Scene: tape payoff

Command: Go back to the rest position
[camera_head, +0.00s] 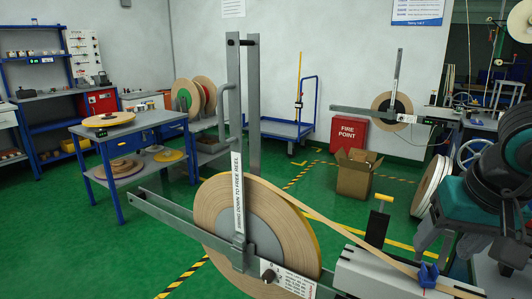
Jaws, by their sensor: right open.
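My right gripper (438,254) hangs at the lower right, with its grey fingers apart and nothing seen between them. It is above and beside the pale guide rail with the blue clamp knob (428,274); I cannot tell whether they touch. A large tan tape reel (293,251) stands on the payoff frame in the lower middle, left of the gripper and apart from it. The grey bar labelled "swing down to free reel" (238,198) stands upright across the reel's face. The tape (330,222) runs from the reel's top down right to the rail. My left gripper is not in view.
Grey uprights (254,120) rise behind the reel. A yellow-topped black post (378,225) stands near the rail. An open carton (356,175) and a red fire point box (349,134) are farther back. A blue table (150,133) holds reels at left.

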